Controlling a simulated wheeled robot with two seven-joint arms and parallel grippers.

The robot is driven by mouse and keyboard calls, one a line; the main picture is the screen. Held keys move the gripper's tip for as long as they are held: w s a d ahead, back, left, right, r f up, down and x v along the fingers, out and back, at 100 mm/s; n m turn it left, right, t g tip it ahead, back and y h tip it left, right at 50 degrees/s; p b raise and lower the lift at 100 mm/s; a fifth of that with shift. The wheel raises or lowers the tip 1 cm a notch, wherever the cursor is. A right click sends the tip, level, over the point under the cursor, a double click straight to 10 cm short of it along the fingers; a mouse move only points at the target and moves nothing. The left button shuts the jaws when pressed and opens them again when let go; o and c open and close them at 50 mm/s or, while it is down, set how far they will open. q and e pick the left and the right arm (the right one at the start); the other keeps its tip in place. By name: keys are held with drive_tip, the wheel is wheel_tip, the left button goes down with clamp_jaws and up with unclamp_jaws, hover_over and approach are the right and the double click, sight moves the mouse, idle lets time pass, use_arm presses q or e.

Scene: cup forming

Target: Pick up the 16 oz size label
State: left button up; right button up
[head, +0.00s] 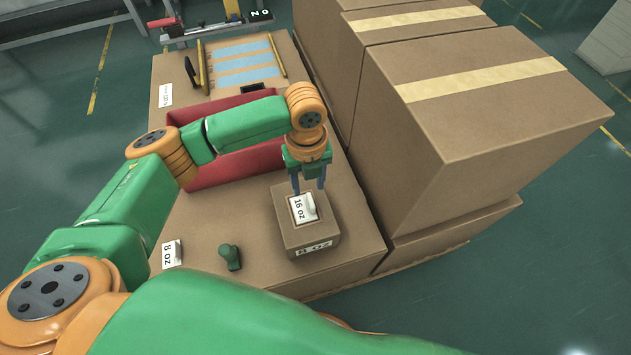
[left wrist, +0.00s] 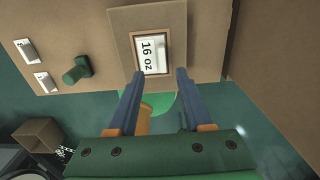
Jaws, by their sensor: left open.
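The 16 oz size label (head: 304,207) is a white card with black print. It lies in a recess in the top of a small brown box (head: 313,239) near the right edge of the brown work surface. The label also shows in the left wrist view (left wrist: 152,53), near the top middle. My left gripper (head: 310,188) points down over the box, its two blue fingers apart, one towards each side of the label. In the left wrist view the fingers (left wrist: 160,75) are open with nothing between them but the label beyond. My right gripper is not in view.
An 8 oz label (head: 172,254) and a green stamp-like handle (head: 230,256) sit on the work surface left of the box. A red bin (head: 225,168) lies behind my arm. Large cardboard boxes (head: 470,120) stand close on the right.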

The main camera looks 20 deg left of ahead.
sight(311, 200)
use_arm(q)
drive_tip(key=f, duration=0.2)
drive_tip(key=f+b, duration=0.1)
drive_tip(key=f, duration=0.2)
drive_tip(key=shift+d+f, duration=0.2)
drive_tip(key=shift+f, duration=0.1)
drive_tip(key=shift+w+f, duration=0.1)
drive_tip(key=shift+f, duration=0.35)
drive_tip(key=shift+r, duration=0.1)
clamp_jaws()
